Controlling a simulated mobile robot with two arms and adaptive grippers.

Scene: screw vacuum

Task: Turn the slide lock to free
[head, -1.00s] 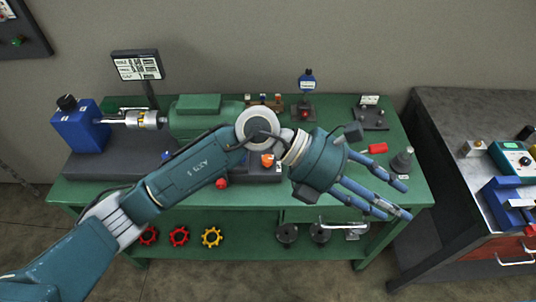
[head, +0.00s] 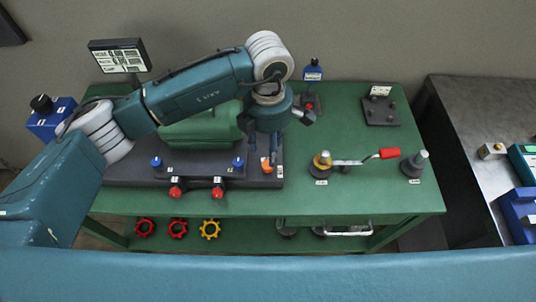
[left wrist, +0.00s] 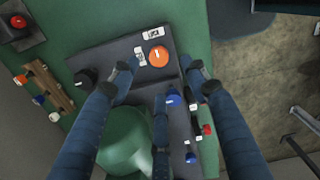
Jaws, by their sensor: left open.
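An orange knob (head: 266,166), likely the slide lock, sits at the right end of the dark machine base on the green table. In the left wrist view the knob (left wrist: 158,56) has a white pointer mark and two small white labels beside it, too small to read. My left gripper (head: 272,148) points down over that end of the base and partly hides the knob. In the left wrist view its open, empty fingers (left wrist: 162,76) spread around the knob's area, with the knob ahead of and between them. Contact cannot be told. My right gripper is not in view.
Blue knobs (head: 238,162) and red knobs (head: 217,192) line the base's front. The green machine housing (head: 200,130) stands behind. The table's right rear is partly clear.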

